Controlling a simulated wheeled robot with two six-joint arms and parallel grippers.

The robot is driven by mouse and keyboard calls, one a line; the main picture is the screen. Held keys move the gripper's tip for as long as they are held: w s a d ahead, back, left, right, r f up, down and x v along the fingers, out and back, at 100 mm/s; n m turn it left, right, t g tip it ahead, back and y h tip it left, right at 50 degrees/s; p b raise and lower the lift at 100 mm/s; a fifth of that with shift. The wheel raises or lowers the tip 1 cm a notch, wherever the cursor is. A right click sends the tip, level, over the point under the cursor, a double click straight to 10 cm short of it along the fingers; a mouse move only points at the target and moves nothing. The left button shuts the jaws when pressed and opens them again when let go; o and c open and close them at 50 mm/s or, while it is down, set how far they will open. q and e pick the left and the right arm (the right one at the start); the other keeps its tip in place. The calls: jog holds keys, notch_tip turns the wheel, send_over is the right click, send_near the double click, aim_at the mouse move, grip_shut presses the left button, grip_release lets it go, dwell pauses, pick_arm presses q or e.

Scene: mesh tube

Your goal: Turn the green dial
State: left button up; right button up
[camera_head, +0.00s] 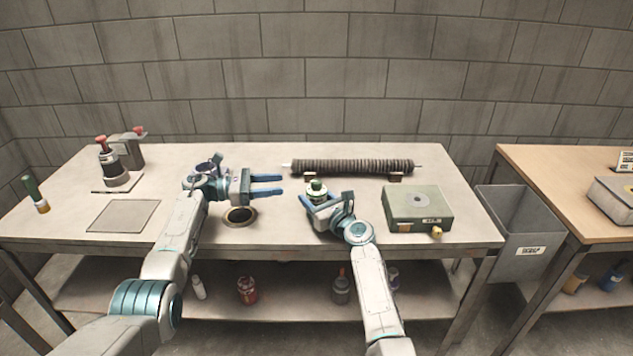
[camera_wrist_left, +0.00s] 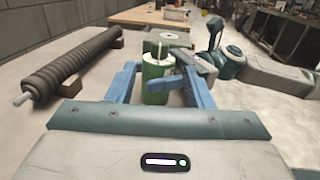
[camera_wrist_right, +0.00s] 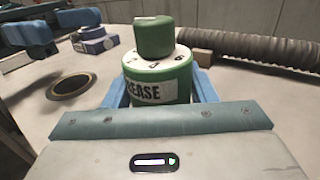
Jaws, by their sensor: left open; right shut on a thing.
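The green dial (camera_wrist_right: 154,37) is a round knob on top of a green cylinder (camera_wrist_right: 158,84) labelled "GREASE", with a white numbered ring between them. It stands on the table (camera_head: 262,160) near its middle and also shows in the left wrist view (camera_wrist_left: 157,70). My right gripper (camera_head: 317,199) is shut on the green cylinder's body, below the dial; its fingers sit either side of it. My left gripper (camera_head: 283,184) is open and empty, left of the cylinder, fingers pointing towards it. In the left wrist view the cylinder appears between the fingers, apart from them.
A ribbed dark tube (camera_head: 350,166) lies on supports behind. A green box (camera_head: 418,209) stands right of the right gripper. A round hole (camera_head: 240,216) is below the left gripper. A flat grey plate (camera_head: 124,216) and a red-topped device (camera_head: 113,166) are at left.

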aim_at(317, 181)
pick_arm(q)
jog(key=d, duration=0.4)
jog(key=w+d, duration=0.1)
jog(key=d, duration=0.6)
jog(key=shift+w+d, duration=0.25)
jog(key=shift+d, duration=0.15)
jog(key=c, duration=1)
